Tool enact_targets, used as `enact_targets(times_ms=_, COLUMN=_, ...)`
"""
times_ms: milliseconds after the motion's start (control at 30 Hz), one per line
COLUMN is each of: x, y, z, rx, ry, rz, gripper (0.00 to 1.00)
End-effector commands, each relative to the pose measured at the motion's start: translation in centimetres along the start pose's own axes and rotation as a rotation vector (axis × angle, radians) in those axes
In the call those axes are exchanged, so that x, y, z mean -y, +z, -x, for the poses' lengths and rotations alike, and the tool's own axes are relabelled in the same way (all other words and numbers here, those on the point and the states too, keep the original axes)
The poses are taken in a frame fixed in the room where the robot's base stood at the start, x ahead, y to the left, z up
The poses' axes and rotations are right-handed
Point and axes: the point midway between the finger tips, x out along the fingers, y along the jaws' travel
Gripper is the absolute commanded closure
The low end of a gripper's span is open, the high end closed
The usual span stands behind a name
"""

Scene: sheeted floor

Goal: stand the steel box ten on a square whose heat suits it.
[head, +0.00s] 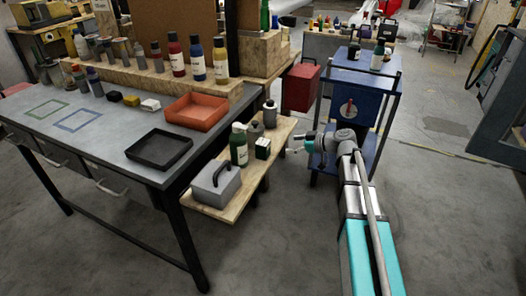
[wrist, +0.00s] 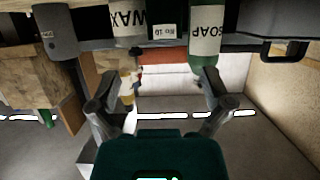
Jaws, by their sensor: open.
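A small dark green box (head: 263,148) stands on the wooden side shelf, beside a green bottle. In the wrist view a dark box (wrist: 163,32) with a white label reading "No 10" stands between a bottle marked WAX and a green bottle marked SOAP. On the grey bench top lie two outlined squares, a grey-green one (head: 46,109) and a blue one (head: 77,120). Both look empty. My gripper (head: 299,145) is to the right of the shelf, apart from the box. In the wrist view my gripper (wrist: 156,90) has its fingers spread, with nothing between them.
A grey box with a handle (head: 215,183), the green bottle (head: 239,147) and a grey bottle (head: 256,131) crowd the side shelf. A black tray (head: 159,150) and an orange tray (head: 196,112) lie on the bench. A blue cart (head: 362,80) stands behind my arm.

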Motion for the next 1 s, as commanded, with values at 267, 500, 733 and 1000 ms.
enact_targets(times_ms=267, x=0.0, y=0.3, z=-4.5, rx=0.001, ry=-0.002, rz=0.001, gripper=0.00)
enact_targets(times_ms=500, x=0.1, y=0.1, z=-6.6, rx=0.001, ry=-0.001, rz=0.000, gripper=0.00)
enact_targets(times_ms=733, x=0.1, y=0.0, z=-6.8, rx=0.001, ry=-0.001, rz=0.000, gripper=0.00)
enact_targets(times_ms=1000, x=0.2, y=0.1, z=-7.2, rx=0.001, ry=-0.003, rz=0.001, gripper=0.00)
